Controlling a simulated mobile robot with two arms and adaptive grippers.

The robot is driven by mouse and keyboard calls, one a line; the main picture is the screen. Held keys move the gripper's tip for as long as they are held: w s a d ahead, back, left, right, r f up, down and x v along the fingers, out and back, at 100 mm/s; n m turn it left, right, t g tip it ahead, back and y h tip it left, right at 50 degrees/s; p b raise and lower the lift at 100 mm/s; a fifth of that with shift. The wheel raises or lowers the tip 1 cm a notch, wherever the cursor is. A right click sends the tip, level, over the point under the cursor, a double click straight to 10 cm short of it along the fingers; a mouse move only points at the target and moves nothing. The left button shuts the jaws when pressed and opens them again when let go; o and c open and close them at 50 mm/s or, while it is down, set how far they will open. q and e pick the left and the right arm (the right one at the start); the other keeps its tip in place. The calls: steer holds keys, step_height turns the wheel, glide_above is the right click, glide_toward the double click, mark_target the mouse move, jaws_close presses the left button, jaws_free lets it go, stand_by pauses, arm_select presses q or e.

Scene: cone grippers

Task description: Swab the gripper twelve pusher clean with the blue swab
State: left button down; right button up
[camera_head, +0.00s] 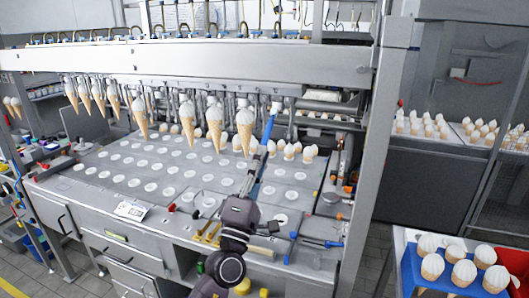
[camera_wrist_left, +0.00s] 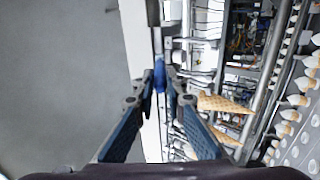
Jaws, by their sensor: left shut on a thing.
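My left gripper (camera_head: 259,162) reaches up over the machine's plate and is shut on the blue swab (camera_head: 268,130). The swab points up, and its pale head (camera_head: 276,107) is just below the machine's beam (camera_head: 230,62), beside the row of cone grippers. I cannot tell whether the head touches a pusher, or which gripper is number twelve. In the left wrist view, the fingertips (camera_wrist_left: 160,88) meet on the blue swab (camera_wrist_left: 160,73), whose far end is hard to make out. My right gripper is not in view.
Filled cones hang from the row, including one (camera_head: 245,125) left of the swab. A plate (camera_head: 140,165) with round holders lies below. Tools (camera_head: 208,232) lie along the front edge. A blue tray (camera_head: 420,275) of cones stands at the lower right.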

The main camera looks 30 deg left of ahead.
arm_select(q)
steer(key=shift+s, duration=0.3)
steer(key=s, duration=0.3)
steer(key=shift+d, duration=0.4)
steer(key=shift+w, duration=0.1)
